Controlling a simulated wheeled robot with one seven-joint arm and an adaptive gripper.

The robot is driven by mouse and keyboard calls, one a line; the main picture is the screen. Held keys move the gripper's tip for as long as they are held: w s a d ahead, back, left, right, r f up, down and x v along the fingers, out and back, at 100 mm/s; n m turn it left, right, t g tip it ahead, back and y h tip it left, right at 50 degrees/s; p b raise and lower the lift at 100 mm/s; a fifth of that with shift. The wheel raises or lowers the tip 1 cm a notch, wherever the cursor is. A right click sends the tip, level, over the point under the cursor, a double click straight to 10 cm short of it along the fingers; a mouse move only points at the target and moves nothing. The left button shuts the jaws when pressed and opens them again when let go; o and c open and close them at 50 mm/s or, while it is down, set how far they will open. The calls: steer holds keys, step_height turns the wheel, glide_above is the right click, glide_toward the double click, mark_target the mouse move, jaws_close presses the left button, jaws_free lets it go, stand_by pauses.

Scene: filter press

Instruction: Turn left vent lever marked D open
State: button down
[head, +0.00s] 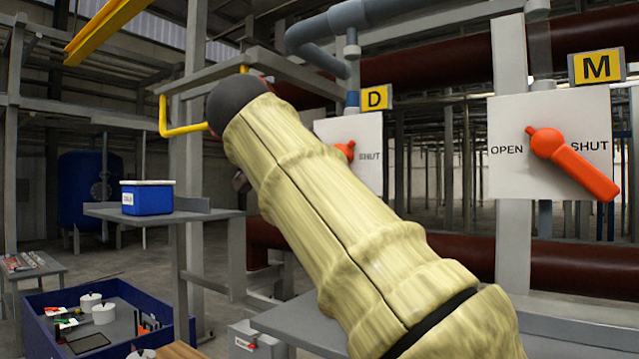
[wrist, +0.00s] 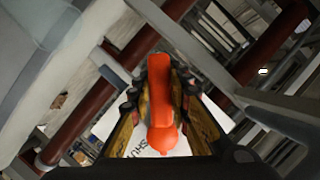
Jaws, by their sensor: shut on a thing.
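The lever marked D has an orange handle (head: 345,151) on a white plate (head: 361,132) under a yellow D sign (head: 376,97). In the head view only a bit of its orange shows beside my arm, left of the word SHUT; the rest, and any OPEN label, is hidden. In the wrist view the orange lever (wrist: 162,92) lies lengthwise between the two fingers of my gripper (wrist: 160,85), which are shut on it. The white plate with SHUT lettering shows behind it. My gripper is hidden behind my arm in the head view.
A second orange lever (head: 573,164) under an M sign (head: 596,66) points down-right below SHUT on its own plate, right of my arm. A yellow bent bar (head: 183,130), a shelf with a blue bin (head: 147,199) and a blue tray (head: 33,320) are on the left.

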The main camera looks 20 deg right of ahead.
steer(key=c, duration=1.6)
jaws_free()
steer(key=shift+c, duration=0.2)
steer(key=shift+a, duration=0.1)
steer(key=v, duration=1.2)
